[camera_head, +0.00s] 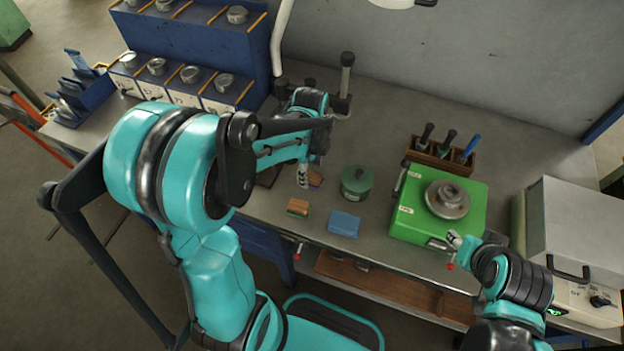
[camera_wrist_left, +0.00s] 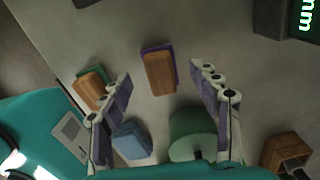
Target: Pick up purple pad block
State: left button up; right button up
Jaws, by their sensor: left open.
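The purple pad block (camera_wrist_left: 159,72), a wooden block with a purple pad along its edge, lies on the grey bench. In the head view it (camera_head: 316,179) is partly hidden by my left gripper (camera_head: 304,175). In the left wrist view my left gripper (camera_wrist_left: 162,80) is open, with its two fingers spread either side of the block. The block lies beyond the fingertips, not visibly touched. My right gripper (camera_head: 456,241) is by the front edge of the green machine, and its jaws are too small to judge.
A wooden block with a green pad (camera_head: 298,208), a blue block (camera_head: 344,224) and a green round container (camera_head: 356,182) stand close by. The green machine (camera_head: 411,218) is to the right, a wooden tool rack (camera_head: 459,162) behind it.

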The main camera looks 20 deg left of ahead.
pick_arm(q)
notch_tip(320, 180, down, 3)
jog(key=shift+r+b, duration=0.15)
jog(key=shift+b, duration=0.2)
jog(key=c, duration=1.3)
jog(key=shift+o, duration=0.2)
jog(key=shift+r, duration=0.1)
jog(key=shift+r+p, duration=0.35)
jog(key=shift+r, duration=0.2)
notch_tip(320, 180, up, 3)
jog(key=shift+r+p, duration=0.1)
jog(key=shift+p, duration=0.65)
jog(key=s+d+r+p, duration=0.2)
jog(key=d+r, duration=0.4)
jog(key=d, duration=0.5)
jog(key=shift+s+d+r+p, duration=0.2)
jog(key=shift+s+r+p, duration=0.15)
jog(key=shift+p, duration=0.15)
